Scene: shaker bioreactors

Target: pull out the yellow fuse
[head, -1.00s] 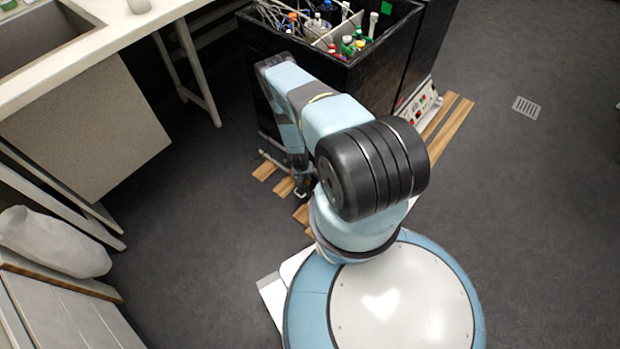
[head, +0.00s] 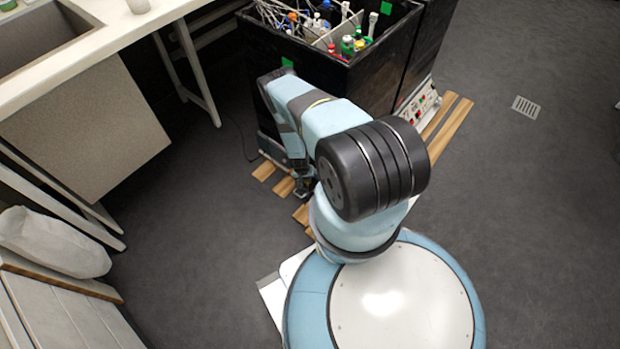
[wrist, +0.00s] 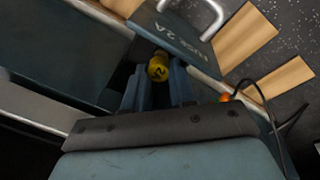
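The yellow fuse (wrist: 157,68) shows in the wrist view as a small round yellow cap with dark marking. It is just under a blue-grey panel (wrist: 172,30) lettered FUSE 2A. My gripper (wrist: 156,78) has its two dark fingers apart, one on each side of the fuse near the fingertips. I cannot tell whether they touch it or whether it is seated. In the head view my gripper (head: 301,188) is low beside the dark bioreactor housing, and the fuse is not visible there.
The black housing (head: 330,75) holds several bottles and cables on top. Wooden slats (head: 455,125) lie under it. A bench with a sink (head: 40,45) stands left. A black cable (wrist: 272,105) and an orange part (wrist: 226,97) are right of my gripper.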

